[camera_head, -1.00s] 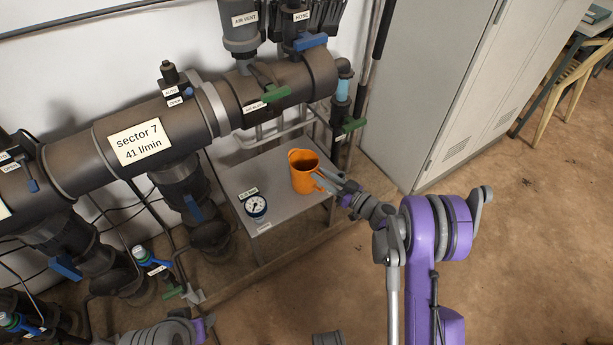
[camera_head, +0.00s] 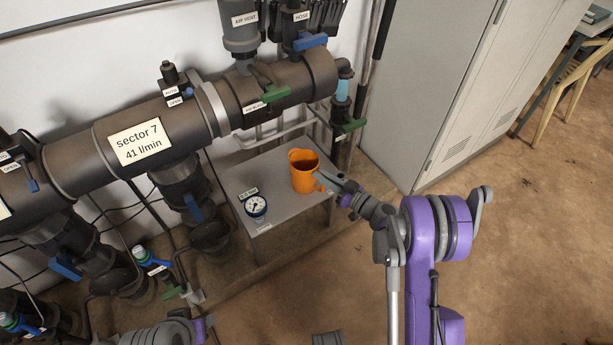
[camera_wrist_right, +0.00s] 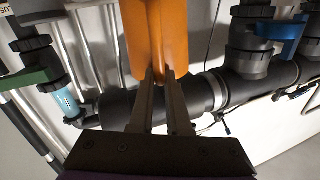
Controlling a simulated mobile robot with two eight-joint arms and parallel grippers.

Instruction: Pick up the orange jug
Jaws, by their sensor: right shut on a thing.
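The orange jug (camera_head: 304,178) stands upright on the grey metal stand in the head view, its handle side towards my right arm. My right gripper (camera_head: 325,178) reaches it from the right and is shut on the jug's handle side. In the right wrist view the jug (camera_wrist_right: 155,35) fills the upper middle, and the fingers (camera_wrist_right: 160,78) of my right gripper close in at its lower edge. The exact grip on the handle is partly hidden. Part of my left arm shows at the bottom left of the head view; its gripper fingers cannot be made out.
The grey stand (camera_head: 285,208) also carries a round pressure gauge (camera_head: 256,206) left of the jug. The large dark manifold pipe (camera_head: 150,125) with valves runs behind. A grey cabinet (camera_head: 425,90) stands at the right back. The floor at right is free.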

